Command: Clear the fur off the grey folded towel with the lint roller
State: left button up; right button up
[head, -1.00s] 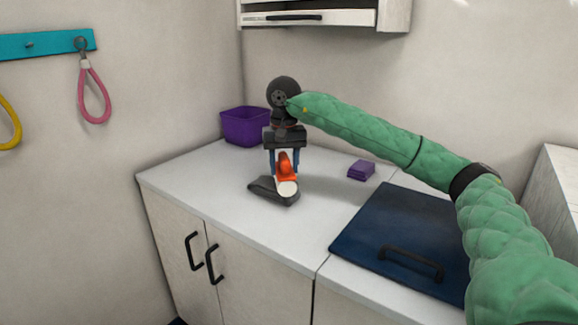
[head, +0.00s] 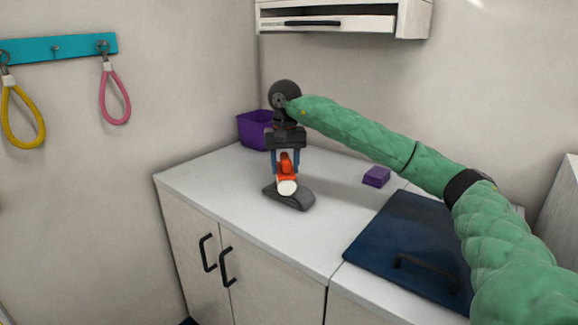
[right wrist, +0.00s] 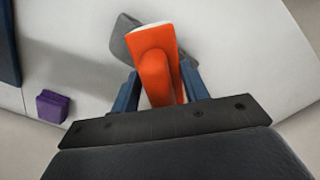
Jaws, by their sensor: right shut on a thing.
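The grey folded towel (head: 297,203) lies on the white counter near its front edge. My right gripper (head: 286,170) is above it, pointing down, shut on the lint roller. The lint roller has an orange handle (head: 286,163) and a white roller end (head: 287,188), which overlaps the towel's left part in the head view. In the right wrist view the orange handle (right wrist: 156,75) sits between the blue fingers, and the grey towel (right wrist: 122,42) shows partly behind it. I cannot tell whether roller and towel touch. No fur can be made out. My left gripper is out of view.
A purple bin (head: 254,131) stands at the back corner. A small purple block (head: 376,176) lies to the right. A dark blue panel with a handle (head: 408,242) covers the right counter. A shelf unit (head: 340,18) hangs above. The counter's front left is clear.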

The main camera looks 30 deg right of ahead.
jog(key=shift+w+a+p, duration=0.15)
jog(key=shift+w+a, duration=0.3)
jog(key=shift+w, duration=0.6)
jog(key=shift+w+a+p, duration=0.1)
jog(key=shift+w+a, duration=0.3)
jog(key=shift+w, duration=0.65)
jog(key=shift+w+a+p, duration=0.15)
jog(key=shift+w+a, duration=0.3)
jog(key=shift+w, duration=0.6)
jog(key=shift+r, duration=0.15)
jog(key=shift+r+p, duration=1.4)
jog(key=shift+r, duration=1.5)
jog(key=shift+r, duration=0.1)
jog(key=shift+r+p, duration=0.75)
jog(key=shift+r, duration=0.65)
